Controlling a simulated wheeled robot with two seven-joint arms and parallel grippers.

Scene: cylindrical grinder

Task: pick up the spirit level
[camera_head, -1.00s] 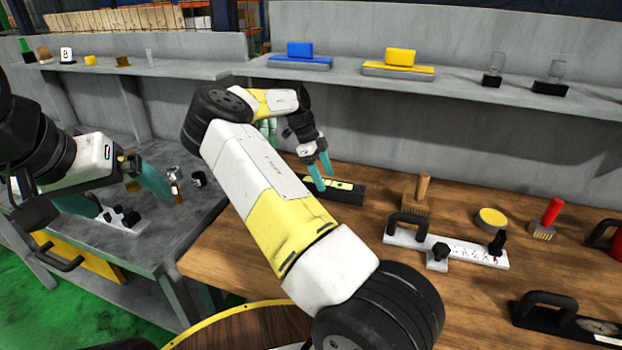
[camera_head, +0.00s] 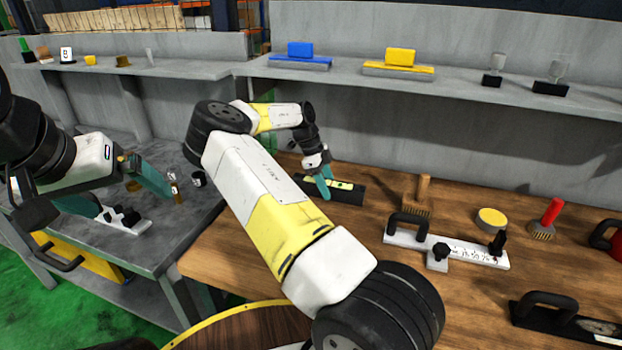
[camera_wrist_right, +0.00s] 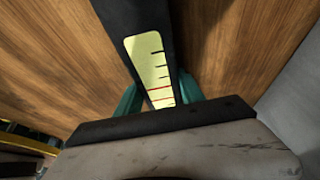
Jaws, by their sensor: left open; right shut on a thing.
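The spirit level is a black bar (camera_head: 352,194) with a yellow-green window, on the wooden bench near its back left. In the right wrist view its dark body (camera_wrist_right: 124,18) runs up from the gripper, with a pale yellow scale with black lines and a red line. My right gripper (camera_head: 322,184) is shut on the spirit level, with teal fingers on both sides of it in the wrist view. The level's left part is partly hidden behind my fingers and arm. My left gripper (camera_head: 125,194) is open above the grey table at the left.
A white gauge with black handle (camera_head: 468,254), a wooden-handled brush (camera_head: 419,195), a yellow round tin (camera_head: 491,218) and a red-handled brush (camera_head: 549,218) stand right of the level. A black-handled tool (camera_head: 548,316) lies at front right. A grey shelf (camera_head: 465,88) runs behind.

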